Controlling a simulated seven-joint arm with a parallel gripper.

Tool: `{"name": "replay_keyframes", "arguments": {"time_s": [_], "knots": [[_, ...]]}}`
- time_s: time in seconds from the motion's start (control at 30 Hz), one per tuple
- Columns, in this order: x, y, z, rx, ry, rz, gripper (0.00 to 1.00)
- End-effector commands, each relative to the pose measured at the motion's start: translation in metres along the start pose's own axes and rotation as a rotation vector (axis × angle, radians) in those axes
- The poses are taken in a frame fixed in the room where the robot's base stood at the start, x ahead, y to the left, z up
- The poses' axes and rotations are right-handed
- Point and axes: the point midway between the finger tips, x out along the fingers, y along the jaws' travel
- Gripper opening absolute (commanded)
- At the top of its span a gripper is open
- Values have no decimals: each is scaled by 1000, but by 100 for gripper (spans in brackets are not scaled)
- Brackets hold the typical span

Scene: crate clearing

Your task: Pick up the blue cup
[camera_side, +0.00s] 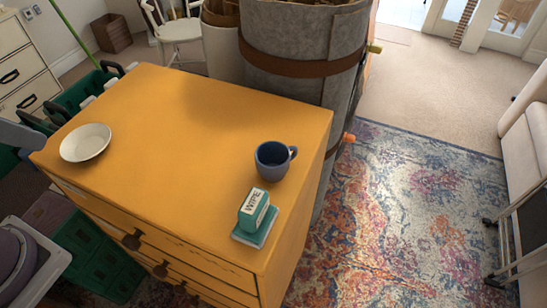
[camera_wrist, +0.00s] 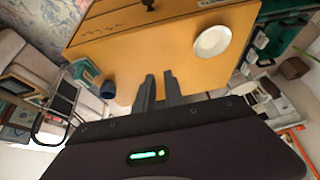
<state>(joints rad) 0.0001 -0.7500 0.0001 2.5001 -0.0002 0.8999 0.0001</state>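The blue cup (camera_side: 272,160) stands upright on the orange-yellow dresser top (camera_side: 190,120), near its right edge, with its handle to the right. In the wrist view the cup (camera_wrist: 108,89) is small, left of my fingers. My gripper (camera_wrist: 159,75) shows in the wrist view with a gap between its two fingers and nothing between them. It is apart from the cup. My gripper's fingers are not seen in the side view.
A teal box marked WIPE (camera_side: 254,210) sits in front of the cup, near the right edge. A white plate (camera_side: 85,142) lies at the far left. The middle of the top is clear. A tall grey container (camera_side: 300,80) stands behind the dresser.

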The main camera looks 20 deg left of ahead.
Motion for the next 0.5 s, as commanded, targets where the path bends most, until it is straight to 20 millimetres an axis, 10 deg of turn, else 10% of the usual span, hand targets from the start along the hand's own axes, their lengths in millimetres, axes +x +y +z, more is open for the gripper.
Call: {"name": "replay_keyframes", "arguments": {"time_s": [0.5], "knots": [[0, 0, 0, 0, 0, 0, 16]]}}
